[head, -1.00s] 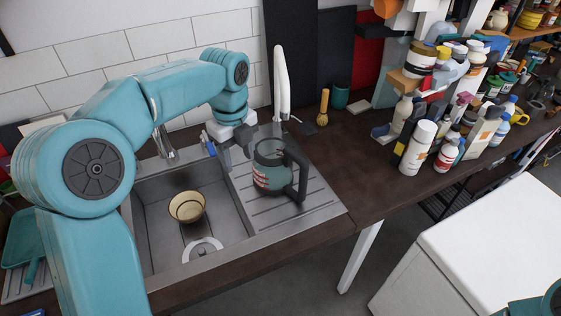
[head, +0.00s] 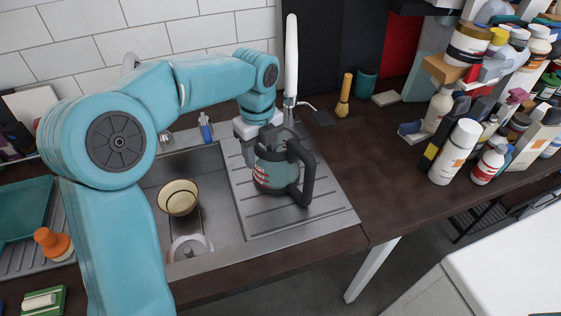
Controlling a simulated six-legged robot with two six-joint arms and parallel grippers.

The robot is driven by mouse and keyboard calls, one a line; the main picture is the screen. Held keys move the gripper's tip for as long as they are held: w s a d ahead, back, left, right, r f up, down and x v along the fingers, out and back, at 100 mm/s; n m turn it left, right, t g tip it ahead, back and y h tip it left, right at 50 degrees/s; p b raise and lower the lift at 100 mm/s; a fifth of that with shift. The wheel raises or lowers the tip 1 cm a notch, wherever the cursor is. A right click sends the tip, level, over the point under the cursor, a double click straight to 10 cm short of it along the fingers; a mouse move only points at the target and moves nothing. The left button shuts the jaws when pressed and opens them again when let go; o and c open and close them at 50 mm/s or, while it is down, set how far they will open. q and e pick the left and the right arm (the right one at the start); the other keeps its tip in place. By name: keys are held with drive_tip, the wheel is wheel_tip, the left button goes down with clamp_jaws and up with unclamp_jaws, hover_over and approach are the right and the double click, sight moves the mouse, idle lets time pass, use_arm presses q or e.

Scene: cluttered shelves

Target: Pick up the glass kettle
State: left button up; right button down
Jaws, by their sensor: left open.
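The glass kettle (head: 272,174) stands upright on the ribbed metal drainboard right of the sink. It is dark and see-through, with red marks on its side and a black handle (head: 305,172) facing right. My left gripper (head: 256,150) is at the kettle's upper left, behind its rim, and is open. The kettle hides part of the fingers, so I cannot tell whether they touch it. My right gripper does not show.
The sink basin (head: 222,222) holds a beige bowl (head: 178,197). A white upright tap-like piece (head: 291,58) rises behind the kettle. Several bottles, including a white one (head: 455,152), crowd the counter at right. The counter (head: 355,180) right of the drainboard is clear.

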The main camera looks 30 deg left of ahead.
sight(262, 163)
use_arm(q)
wheel_tip(262, 163, down, 4)
drive_tip(key=shift+s+a+f, duration=0.1)
drive_tip(key=shift+s+f, duration=0.05)
drive_tip(key=shift+w, duration=0.2)
drive_tip(key=c, duration=0.9)
clamp_jaws()
idle(0.3)
